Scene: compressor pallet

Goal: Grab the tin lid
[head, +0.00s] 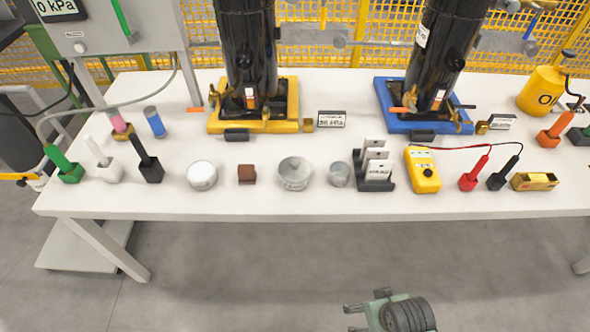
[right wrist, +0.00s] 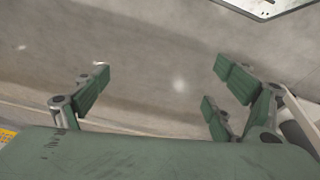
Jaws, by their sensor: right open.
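Several round pieces stand along the front of the white table (head: 230,203). One is a white round tin (head: 202,175), one a wider grey metal tin (head: 295,172), and one a smaller grey metal cup (head: 339,175). I cannot tell for sure which of them bears the tin lid. My right gripper (head: 366,302) is low at the bottom of the head view, in front of the table and apart from it. Its fingers are spread and empty in the right wrist view (right wrist: 165,88), with only grey floor between them. My left gripper is not in view.
A brown block (head: 247,174) sits between the white tin and the wide metal tin. A dark rack with white cards (head: 375,168) and a yellow meter (head: 423,171) stand right of the cup. Black cylinders on yellow (head: 215,122) and blue (head: 393,125) bases stand behind.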

